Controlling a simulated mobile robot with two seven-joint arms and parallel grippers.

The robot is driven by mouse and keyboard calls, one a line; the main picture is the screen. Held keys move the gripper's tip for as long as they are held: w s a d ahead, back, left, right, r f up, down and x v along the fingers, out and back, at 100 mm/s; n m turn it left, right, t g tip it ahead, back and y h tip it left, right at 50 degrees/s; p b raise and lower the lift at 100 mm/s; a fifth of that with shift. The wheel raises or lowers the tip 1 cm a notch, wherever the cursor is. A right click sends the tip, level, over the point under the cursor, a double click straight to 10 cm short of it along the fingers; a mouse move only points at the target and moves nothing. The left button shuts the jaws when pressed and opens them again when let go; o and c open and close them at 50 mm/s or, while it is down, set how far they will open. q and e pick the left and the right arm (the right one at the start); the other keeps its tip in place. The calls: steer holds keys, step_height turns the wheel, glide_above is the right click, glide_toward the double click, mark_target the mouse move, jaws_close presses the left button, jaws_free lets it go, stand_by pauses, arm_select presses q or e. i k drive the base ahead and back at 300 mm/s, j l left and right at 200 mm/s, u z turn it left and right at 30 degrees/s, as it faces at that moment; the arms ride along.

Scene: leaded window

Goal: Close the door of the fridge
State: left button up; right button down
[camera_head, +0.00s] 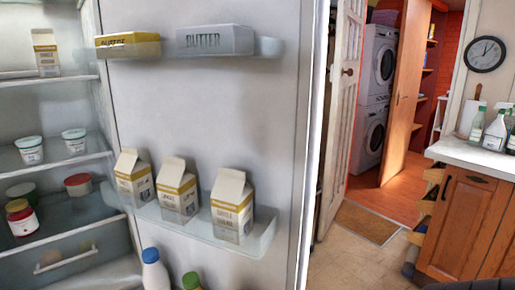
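The fridge door (270,110) stands wide open in the head view, with its inner side facing me. Its upper shelf holds two butter packs (215,40). Its middle shelf holds three cartons (232,206), and bottle tops (155,268) show at the lower edge. The fridge interior (55,105) is open to the left of the door, with a carton, tubs and jars on its shelves and a drawer below. The outer face of the door is hidden. Neither of my grippers can be seen.
A wooden cabinet with a pale countertop (485,158) stands at the right, with spray bottles on it. Tiled floor (350,255) and a brown mat (367,222) lie between it and the fridge door. Stacked washing machines (373,65) stand beyond a doorway.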

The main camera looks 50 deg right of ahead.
mark_target(259, 115)
steer(key=l+z, duration=0.3)
steer(key=l, duration=0.45)
steer(key=l+u, duration=0.15)
steer(key=l, duration=0.6)
steer(key=l+u, duration=0.25)
steer(key=l, duration=0.25)
steer(key=l+u, duration=0.2)
steer(key=l, duration=0.25)
steer(key=k+l+u, duration=0.25)
steer(key=l, duration=0.25)
steer(key=l+u, duration=0.45)
steer(key=l, duration=0.3)
steer(key=i, duration=0.05)
